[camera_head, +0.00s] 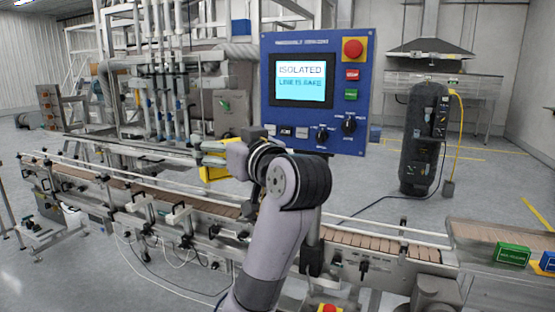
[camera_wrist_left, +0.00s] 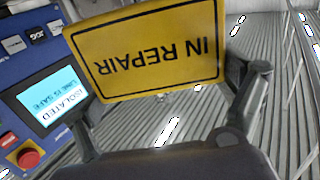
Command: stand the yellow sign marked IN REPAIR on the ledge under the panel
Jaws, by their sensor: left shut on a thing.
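The yellow sign (camera_wrist_left: 150,52) marked IN REPAIR appears upside down in the left wrist view, its lettered face towards that camera. In the head view only part of the sign (camera_head: 214,173) shows, beside and below my left gripper (camera_head: 208,154). The left gripper is shut on the sign and holds it in the air, left of the blue panel (camera_head: 315,52). The panel also shows at the left of the wrist view (camera_wrist_left: 40,57). I cannot make out the ledge under the panel; my left arm covers part of that area. My right gripper is not in view.
The panel carries a lit screen (camera_head: 302,79) reading ISOLATED, a red stop button (camera_head: 353,48) and dark knobs (camera_head: 349,124). A conveyor (camera_head: 100,184) runs below. Green (camera_head: 513,254) and blue (camera_head: 547,262) boxes sit at the right. Open floor lies behind the conveyor.

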